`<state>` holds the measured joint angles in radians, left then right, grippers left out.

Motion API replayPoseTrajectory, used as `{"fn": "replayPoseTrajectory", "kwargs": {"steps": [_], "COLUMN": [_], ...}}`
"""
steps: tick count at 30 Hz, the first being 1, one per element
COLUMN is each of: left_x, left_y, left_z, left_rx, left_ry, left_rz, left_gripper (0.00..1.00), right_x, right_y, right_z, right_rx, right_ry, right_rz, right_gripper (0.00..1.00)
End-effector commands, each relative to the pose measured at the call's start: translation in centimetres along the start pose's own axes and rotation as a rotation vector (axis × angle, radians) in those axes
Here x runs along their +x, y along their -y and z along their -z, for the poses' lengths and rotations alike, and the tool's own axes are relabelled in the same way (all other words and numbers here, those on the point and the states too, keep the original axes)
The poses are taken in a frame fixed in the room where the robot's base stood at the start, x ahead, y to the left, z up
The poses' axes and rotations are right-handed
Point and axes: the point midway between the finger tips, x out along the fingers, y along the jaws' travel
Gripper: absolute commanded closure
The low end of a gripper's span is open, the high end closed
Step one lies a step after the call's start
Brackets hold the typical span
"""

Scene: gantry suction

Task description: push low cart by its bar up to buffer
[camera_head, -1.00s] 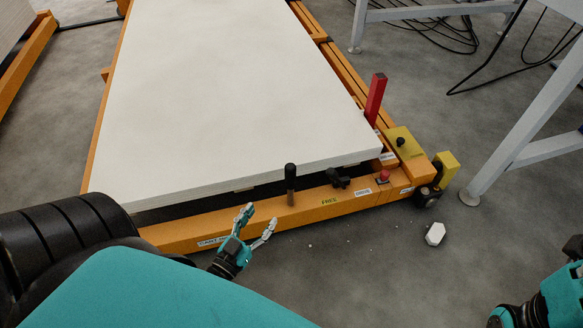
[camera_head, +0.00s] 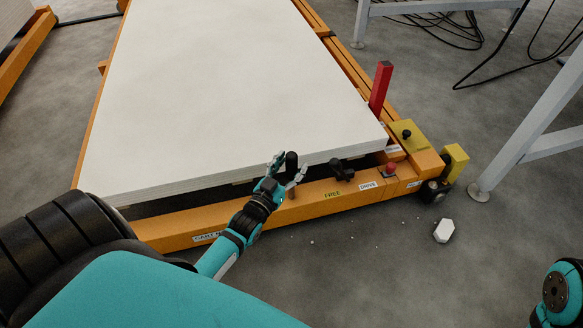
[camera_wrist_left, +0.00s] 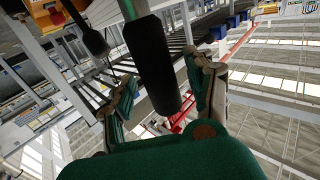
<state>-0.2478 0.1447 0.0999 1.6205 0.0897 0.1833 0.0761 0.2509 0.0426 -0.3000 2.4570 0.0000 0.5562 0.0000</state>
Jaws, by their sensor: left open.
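The low orange cart (camera_head: 330,193) carries white panels (camera_head: 230,90) and lies in front of me, its near beam marked FREE and DRIVE. An upright lever with a black grip (camera_head: 292,160) stands on that beam. My left gripper (camera_head: 284,170) is open at this grip, with a finger on either side. In the left wrist view the black grip (camera_wrist_left: 152,65) stands between the two open fingers. I cannot tell whether they touch it. My right arm shows at the lower right edge, its gripper outside the picture. The buffer cannot be made out.
A red post (camera_head: 380,88), a red button (camera_head: 391,169) and a yellow block (camera_head: 455,162) sit at the cart's right corner. A white frame leg (camera_head: 520,125) stands to the right. A small white piece (camera_head: 444,231) lies on the floor. Black cables (camera_head: 440,35) lie beyond.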

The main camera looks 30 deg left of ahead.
Motion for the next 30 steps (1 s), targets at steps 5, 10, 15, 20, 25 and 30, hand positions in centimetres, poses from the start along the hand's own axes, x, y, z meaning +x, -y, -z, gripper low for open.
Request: {"fn": "replayPoseTrajectory", "kwargs": {"steps": [5, 10, 15, 20, 25, 30], "left_x": [0.76, 0.77, 0.76, 0.75, 0.74, 0.48], "left_y": [0.01, 0.00, 0.00, 0.00, -0.01, 0.27], "left_z": [-0.01, 0.04, 0.05, 0.05, 0.05, 0.25], "left_rx": [0.000, 0.000, 0.000, 0.000, 0.000, 0.001], "left_ry": [0.000, 0.000, 0.000, 0.000, 0.000, 0.002], "left_rz": [0.000, 0.000, 0.000, 0.000, 0.000, 0.000], "left_gripper": [0.45, 0.45, 0.60, 0.81, 0.99, 0.99], "right_x": [0.17, 0.23, 0.22, 0.21, 0.21, 0.83], "right_y": [0.07, 0.07, 0.07, 0.08, 0.08, -0.03], "right_z": [0.20, 0.18, 0.18, 0.18, 0.17, 0.16], "right_rx": [-0.001, -0.001, -0.001, -0.001, -0.001, 0.000], "right_ry": [-0.011, -0.011, -0.011, -0.011, -0.011, -0.013], "right_rz": [0.004, 0.004, 0.004, 0.004, 0.004, 0.002], "right_gripper": [0.45, 0.45, 0.45, 0.45, 0.45, 0.45]}}
